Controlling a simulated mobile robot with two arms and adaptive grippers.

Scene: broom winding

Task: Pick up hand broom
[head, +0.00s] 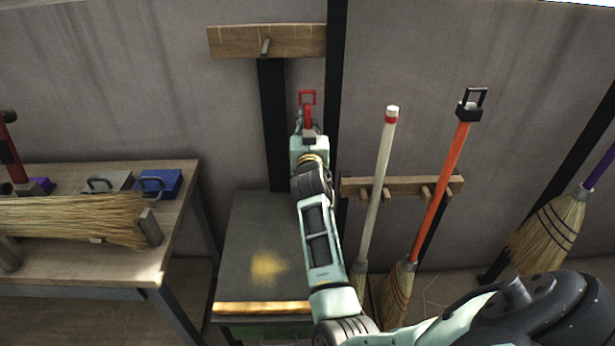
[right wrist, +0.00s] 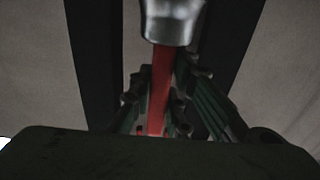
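A red handle with a square red loop at its end (head: 307,98), which looks like the hand broom, stands at the tip of my right arm. My right gripper (head: 306,125) is around it, in front of the wall. In the right wrist view the red handle (right wrist: 159,95) runs between the two green fingers of the gripper (right wrist: 158,105), which look closed in on it. A pale metal collar (right wrist: 172,20) sits at the handle's upper end there. No bristles of it show. My left gripper is not in view.
A wooden board with a bare peg (head: 264,48) is on the wall above. A dark bench (head: 245,215) stands below my arm. A rack (head: 355,186) holds two long brooms at right. A wooden table (head: 120,265) with a straw bundle (head: 75,217) stands at left.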

